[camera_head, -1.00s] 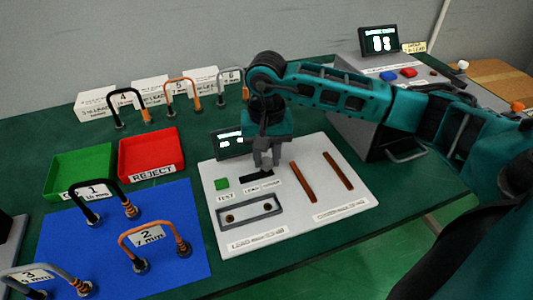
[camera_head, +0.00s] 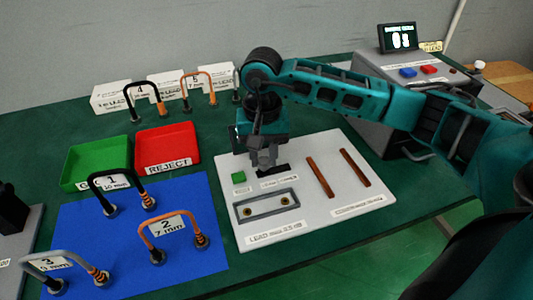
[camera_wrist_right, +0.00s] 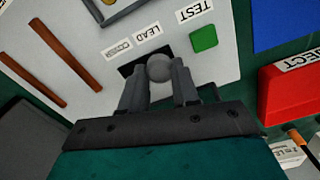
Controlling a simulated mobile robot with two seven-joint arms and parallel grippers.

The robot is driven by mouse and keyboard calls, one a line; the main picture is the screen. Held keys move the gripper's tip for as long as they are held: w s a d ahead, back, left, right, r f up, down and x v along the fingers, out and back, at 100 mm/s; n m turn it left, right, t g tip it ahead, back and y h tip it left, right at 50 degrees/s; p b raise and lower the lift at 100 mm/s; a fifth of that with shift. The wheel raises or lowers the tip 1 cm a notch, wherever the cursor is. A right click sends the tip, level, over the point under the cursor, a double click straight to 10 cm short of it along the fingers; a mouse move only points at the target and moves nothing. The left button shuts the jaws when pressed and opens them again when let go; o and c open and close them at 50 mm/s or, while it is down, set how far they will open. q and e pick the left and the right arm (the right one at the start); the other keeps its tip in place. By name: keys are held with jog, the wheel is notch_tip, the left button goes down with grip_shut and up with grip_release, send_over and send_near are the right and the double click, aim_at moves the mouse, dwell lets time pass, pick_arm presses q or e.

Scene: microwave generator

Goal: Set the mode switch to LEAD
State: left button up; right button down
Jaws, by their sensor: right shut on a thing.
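The mode switch is a black slot (camera_head: 276,169) with a round grey knob (camera_wrist_right: 159,67) on the white panel (camera_head: 310,210). My right gripper (camera_head: 263,162) is shut on the knob, one finger on each side in the right wrist view. The knob stands at the slot's end beside the LEAD label (camera_wrist_right: 148,33). The bare part of the slot (camera_wrist_right: 129,70) lies towards the other label (camera_wrist_right: 117,48), whose text is too small to read. In the head view my right gripper hides the knob. My left gripper is not in view.
The green TEST button (camera_head: 238,178) sits close beside the switch. A framed fixture (camera_head: 267,206) and two brown strips (camera_head: 320,177) are on the panel. A green tray (camera_head: 97,162), a red REJECT tray (camera_head: 167,148) and a blue mat (camera_head: 190,265) with cable leads lie left.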

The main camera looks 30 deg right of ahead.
aim_at(262, 159)
jog(key=shift+a, duration=0.25)
jog(key=c, duration=0.8)
grip_release()
notch_tip(262, 159, up, 13)
